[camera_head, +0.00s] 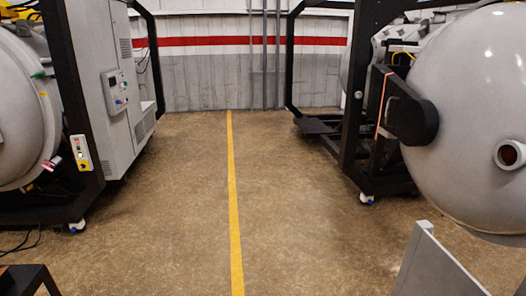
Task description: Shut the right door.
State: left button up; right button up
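The right door (465,110) is a large, light grey, domed door at the right edge of the head view. A round port with a reddish centre (509,155) sticks out of its face. A thick black hinge arm (410,118) joins its left side to the black frame of the right furnace (358,100). The door's right part is cut off by the picture edge. Its rim and the furnace opening are hidden, so I cannot tell how far it stands open. Neither of my grippers is in view.
A second furnace with a grey rounded body (22,115) and a control cabinet (112,85) stands left. A grey panel (435,265) rises at lower right, below the door. The brown floor between, with a yellow line (233,190), is clear to the back wall.

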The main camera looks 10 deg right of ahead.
aim_at(452, 113)
jog(key=i+z, duration=0.1)
jog(key=i, duration=0.8)
jog(key=i+j, duration=0.15)
jog(key=i, duration=0.8)
jog(key=i+l+z, duration=0.25)
jog(key=i+z, duration=1.15)
jog(key=j, duration=0.05)
